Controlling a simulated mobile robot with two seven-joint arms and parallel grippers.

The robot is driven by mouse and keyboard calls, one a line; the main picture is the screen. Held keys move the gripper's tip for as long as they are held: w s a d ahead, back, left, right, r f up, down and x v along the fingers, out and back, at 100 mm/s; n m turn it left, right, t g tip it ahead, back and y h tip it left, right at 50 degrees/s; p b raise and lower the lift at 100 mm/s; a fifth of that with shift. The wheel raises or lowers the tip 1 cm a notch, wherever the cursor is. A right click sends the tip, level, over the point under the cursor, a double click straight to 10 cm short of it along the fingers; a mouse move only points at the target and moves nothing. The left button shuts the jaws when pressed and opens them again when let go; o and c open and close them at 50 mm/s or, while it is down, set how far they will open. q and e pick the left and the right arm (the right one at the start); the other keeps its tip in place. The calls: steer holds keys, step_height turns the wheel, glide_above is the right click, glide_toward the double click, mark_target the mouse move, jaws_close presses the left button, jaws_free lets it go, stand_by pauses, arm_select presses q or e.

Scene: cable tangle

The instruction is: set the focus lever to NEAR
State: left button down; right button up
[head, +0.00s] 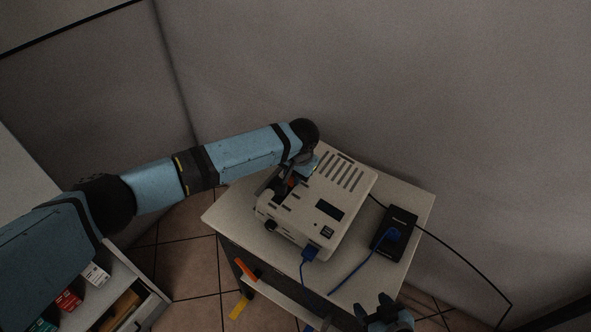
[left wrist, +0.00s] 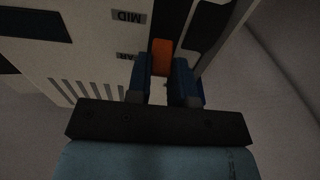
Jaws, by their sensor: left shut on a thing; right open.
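The device (head: 335,190) is a pale slotted box on a small white-topped cart. Its orange focus lever (left wrist: 162,57) shows between the blue fingers of my left gripper (left wrist: 162,83) in the left wrist view. My left gripper is shut on the lever. In the head view the left gripper (head: 286,180) is at the device's left side, partly hidden by my arm. A MID label (left wrist: 129,17) lies beside the lever's slot. A second label (left wrist: 126,56), nearer the lever, is partly hidden, and I cannot tell its full word. My right gripper (head: 385,314) is open and empty at the bottom edge.
A black box (head: 396,226) with a blue plug stands right of the device on the cart top (head: 240,219). Blue cables hang at the front, and a black cable runs right. An open drawer (head: 150,298) with small boxes is at lower left. A wall is behind.

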mark_target(290, 185)
arm_select(q)
steer(key=p, duration=0.1)
steer(key=s+a+r+t+h+p, duration=0.1)
steer(key=shift+s+t+p, duration=0.25)
steer(key=shift+t+p, duration=0.05)
steer(key=shift+p, duration=0.1)
steer(key=shift+s+a+t+h, duration=0.15)
steer(key=shift+s+t+h, duration=0.05)
steer(key=shift+t+h, duration=0.1)
steer(key=shift+s+a+f+t+h+p, duration=0.15)
steer(key=shift+s+a+t+h+p, duration=0.2)
steer(key=shift+t+p, duration=0.2)
steer(key=shift+s+a+m+t+h, duration=0.2)
steer(key=shift+s+m+t+h, duration=0.1)
steer(key=shift+s+t+h, duration=0.2)
steer(key=shift+a, duration=0.15)
steer(key=shift+s+t+h, duration=0.1)
steer(key=shift+t+h, duration=0.15)
steer(key=c, duration=1)
jaws_free()
